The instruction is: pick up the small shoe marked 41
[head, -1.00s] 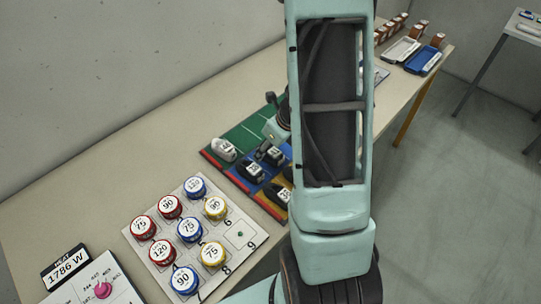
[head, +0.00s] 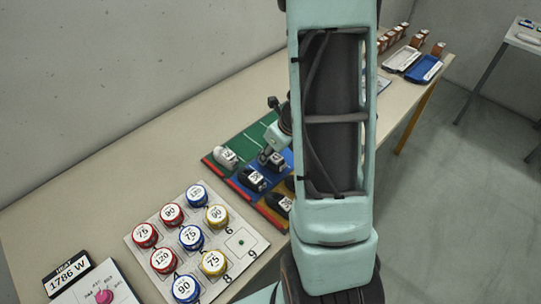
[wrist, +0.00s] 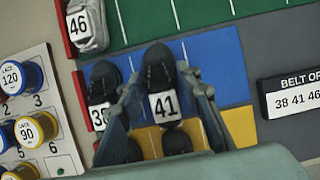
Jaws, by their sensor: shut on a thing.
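The small shoe marked 41 (wrist: 158,72) is dark with a white number label, over the blue strip of the mat in the wrist view. My gripper (wrist: 163,92) is shut on it, one finger on each side. I cannot tell whether the shoe is clear of the mat. In the head view the shoe (head: 275,161) is partly covered by my gripper (head: 274,148), and its number is too small to read.
A dark shoe (wrist: 103,78), its label partly covered by a finger, stands close on the left. A white shoe marked 46 (wrist: 88,28) is at the upper left. More dark shoes stand on the yellow strip. A board of numbered reels (head: 238,262) lies in front.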

